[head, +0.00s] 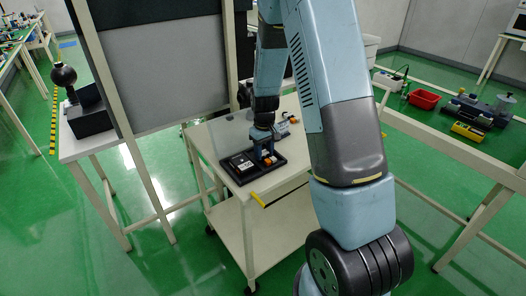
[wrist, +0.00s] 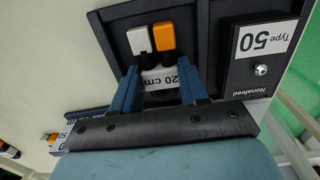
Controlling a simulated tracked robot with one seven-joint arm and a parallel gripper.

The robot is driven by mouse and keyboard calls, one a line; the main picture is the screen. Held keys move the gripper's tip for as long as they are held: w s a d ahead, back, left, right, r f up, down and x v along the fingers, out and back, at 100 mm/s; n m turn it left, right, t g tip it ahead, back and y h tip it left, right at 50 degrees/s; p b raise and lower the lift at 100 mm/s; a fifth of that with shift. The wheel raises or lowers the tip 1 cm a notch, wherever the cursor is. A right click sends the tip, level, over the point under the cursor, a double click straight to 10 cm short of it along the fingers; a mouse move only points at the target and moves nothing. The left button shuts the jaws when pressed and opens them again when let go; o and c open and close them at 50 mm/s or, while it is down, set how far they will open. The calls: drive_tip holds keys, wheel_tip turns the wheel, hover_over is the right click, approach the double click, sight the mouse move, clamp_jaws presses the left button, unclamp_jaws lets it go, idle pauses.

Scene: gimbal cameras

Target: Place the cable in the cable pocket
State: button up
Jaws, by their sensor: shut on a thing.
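My gripper (wrist: 160,92) is shut on a cable (wrist: 164,38), with its blue fingers on either side of the white "20 cm" label. The cable has a white connector and an orange connector side by side, pointing away from the gripper. In the wrist view it lies over or inside the left compartment of the dark tray (wrist: 118,16), which I take as the cable pocket. I cannot tell whether it touches the floor of the compartment. In the head view my gripper (head: 263,146) is over the tray (head: 231,179), and the orange connector shows just below it.
A dark box (wrist: 262,55) labelled "Type 50" and "Nonafeed" fills the neighbouring compartment. Other labelled cables with orange ends (head: 294,120) lie behind the tray on the white cart (head: 240,192). A framed grey panel (head: 165,75) stands left of the arm.

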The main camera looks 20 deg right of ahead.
sight(264, 153)
drive_tip(key=o, duration=0.9)
drive_tip(key=shift+c, duration=0.2)
wheel_tip(264, 153, up, 12)
drive_tip(key=s+r+m+t, duration=0.2)
drive_tip(key=s+r+t, duration=0.1)
drive_tip(key=s+r, duration=1.05)
drive_tip(key=s+r+t, duration=0.1)
drive_tip(key=s+r, duration=0.3)
drive_tip(key=s, duration=0.3)
drive_tip(key=s+r+m+t, duration=0.1)
drive_tip(key=s+r, duration=0.3)
drive_tip(key=s, duration=0.3)
drive_tip(key=shift+s+a+m+t, duration=0.15)
drive_tip(key=shift+s+m+t, duration=0.15)
drive_tip(key=shift+s, duration=0.1)
drive_tip(key=shift+c, duration=0.2)
